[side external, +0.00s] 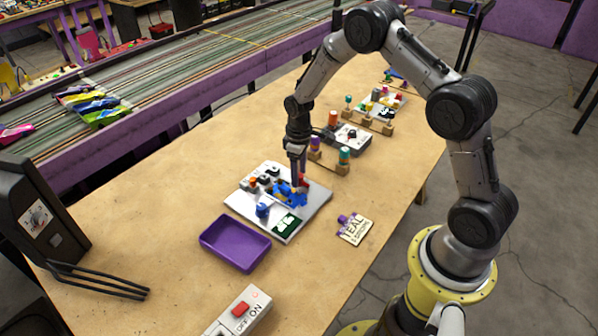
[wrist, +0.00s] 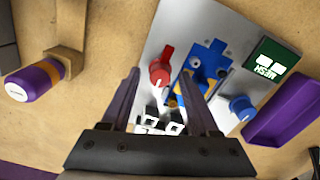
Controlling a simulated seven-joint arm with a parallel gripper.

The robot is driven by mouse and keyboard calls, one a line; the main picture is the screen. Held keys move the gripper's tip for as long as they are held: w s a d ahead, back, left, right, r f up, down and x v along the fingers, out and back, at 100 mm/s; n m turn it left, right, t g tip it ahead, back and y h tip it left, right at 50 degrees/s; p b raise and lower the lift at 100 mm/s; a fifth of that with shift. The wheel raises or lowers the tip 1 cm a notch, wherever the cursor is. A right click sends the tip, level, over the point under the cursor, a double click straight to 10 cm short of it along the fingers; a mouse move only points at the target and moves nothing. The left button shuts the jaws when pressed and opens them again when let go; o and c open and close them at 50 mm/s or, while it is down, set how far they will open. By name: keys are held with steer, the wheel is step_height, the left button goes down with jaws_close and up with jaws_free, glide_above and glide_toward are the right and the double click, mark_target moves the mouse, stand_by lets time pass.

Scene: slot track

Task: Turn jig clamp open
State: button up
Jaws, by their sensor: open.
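A light grey plate (side external: 318,201) lies on the table and carries a blue jig (side external: 284,190), also visible in the wrist view (wrist: 207,62). A red knob (wrist: 161,66) with a white pointer mark stands beside the blue jig; it looks like the jig clamp. It also shows in the side view (side external: 303,180), partly behind my fingers. My gripper (wrist: 158,74) is open, pointing down at the red knob, with a fingertip on either side of it in the wrist view. I cannot tell whether the fingers touch it. A blue knob (side external: 263,210) sits near the plate's front edge.
A dark green label panel (side external: 287,226) is on the plate. A purple tray (side external: 235,244) stands beside the plate. Wooden holders with coloured cylinders (side external: 344,156) stand behind.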

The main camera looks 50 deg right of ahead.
step_height(320, 180, up, 14)
stand_by(0.6)
steer(key=shift+f, duration=0.1)
